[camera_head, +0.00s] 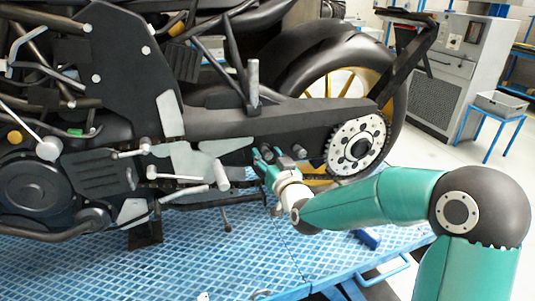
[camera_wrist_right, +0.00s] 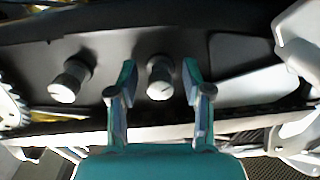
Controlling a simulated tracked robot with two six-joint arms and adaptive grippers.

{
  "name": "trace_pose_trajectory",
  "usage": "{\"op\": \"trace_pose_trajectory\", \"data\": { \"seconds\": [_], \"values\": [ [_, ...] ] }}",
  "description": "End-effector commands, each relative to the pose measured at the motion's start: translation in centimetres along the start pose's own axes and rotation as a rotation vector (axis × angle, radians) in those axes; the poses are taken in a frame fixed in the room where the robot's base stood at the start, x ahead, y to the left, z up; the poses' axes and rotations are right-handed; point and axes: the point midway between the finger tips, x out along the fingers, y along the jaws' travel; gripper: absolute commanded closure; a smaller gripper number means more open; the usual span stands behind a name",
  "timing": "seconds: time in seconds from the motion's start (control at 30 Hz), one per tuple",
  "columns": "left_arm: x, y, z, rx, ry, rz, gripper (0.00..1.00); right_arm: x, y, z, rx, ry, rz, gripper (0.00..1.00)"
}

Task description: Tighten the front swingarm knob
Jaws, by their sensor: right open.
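Two grey cylindrical knobs stick out of the black swingarm (camera_head: 240,130). The front swingarm knob (camera_head: 267,153) is the left one in the head view, and the rear knob (camera_head: 299,151) sits nearer the sprocket. My right gripper (camera_head: 268,163) is at the front knob. In the right wrist view, the front knob (camera_wrist_right: 160,80) lies between the open teal fingertips of the right gripper (camera_wrist_right: 157,84), with a gap to each finger. The rear knob (camera_wrist_right: 69,81) is outside the fingers, to the left. My left gripper is not in view.
A toothed sprocket (camera_head: 357,145) and the rear wheel (camera_head: 345,62) are to the right of the knobs. Levers and a foot peg (camera_head: 222,175) stick out to the left. The motorcycle stands over a blue grid platform (camera_head: 240,250).

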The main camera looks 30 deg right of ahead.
Motion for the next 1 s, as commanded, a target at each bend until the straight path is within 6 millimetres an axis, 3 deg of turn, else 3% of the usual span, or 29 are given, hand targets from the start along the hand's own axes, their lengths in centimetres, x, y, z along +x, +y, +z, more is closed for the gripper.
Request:
{"op": "trace_pose_trajectory", "data": {
  "seconds": [0.23,0.53,0.77,1.0],
  "values": [
    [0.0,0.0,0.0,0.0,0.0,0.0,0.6,0.1,0.0,0.0,0.0,0.0,0.0,0.5],
    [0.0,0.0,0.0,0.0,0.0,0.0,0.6,0.1,0.0,0.0,0.0,0.0,0.0,1.0],
    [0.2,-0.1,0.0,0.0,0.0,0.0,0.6,0.1,0.0,0.1,0.005,0.001,0.0,1.0],
    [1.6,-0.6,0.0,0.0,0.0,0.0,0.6,0.1,0.0,0.3,0.065,0.003,-0.001,1.0]
  ]
}}
